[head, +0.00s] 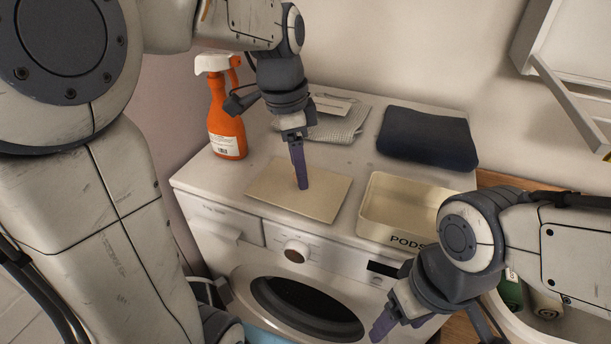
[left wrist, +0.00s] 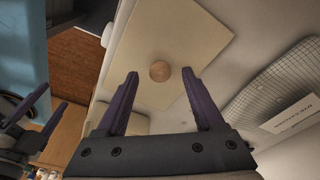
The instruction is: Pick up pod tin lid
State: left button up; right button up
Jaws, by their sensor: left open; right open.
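The pod tin lid (head: 265,196) is a flat beige rectangle lying on top of the white washing machine, left of the open pod tin (head: 378,233), which is marked PODS. In the left wrist view the lid (left wrist: 190,25) has a round wooden knob (left wrist: 160,71) near its middle. My left gripper (head: 303,187) points down over the lid and is open. In the left wrist view the knob appears between its fingertips; the exact height and contact are unclear. My right gripper (head: 383,325) is open and empty, low in front of the machine.
An orange spray bottle (head: 226,118) stands at the back left of the washing machine (head: 355,259). A folded grey cloth (head: 336,126) with a white card and a folded dark cloth (head: 428,138) lie at the back. A basin with bottles (head: 510,292) is at the right.

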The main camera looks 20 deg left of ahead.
pick_arm(q)
jog(key=shift+f, duration=0.65)
grip_shut()
jog(key=shift+r, duration=0.15)
